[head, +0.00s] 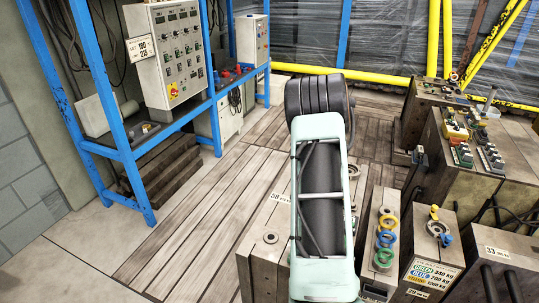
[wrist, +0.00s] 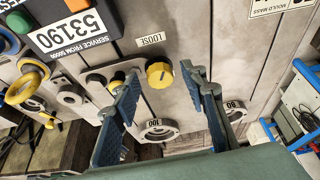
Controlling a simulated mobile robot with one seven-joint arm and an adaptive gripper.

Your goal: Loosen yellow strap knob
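My gripper (wrist: 160,84) is open, with one blue-padded finger to the left of the knob and one to the right. Gaps show between the knob and both fingertips; how deep the fingers reach along it, I cannot tell. In the head view my arm hides the gripper, and I cannot make out this knob there.
Ringed sockets marked "100" (wrist: 158,131) and "90" (wrist: 235,112) lie near the fingers. In the head view, mould blocks (head: 379,245) crowd the right; wooden floor boards (head: 205,215) are clear at left.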

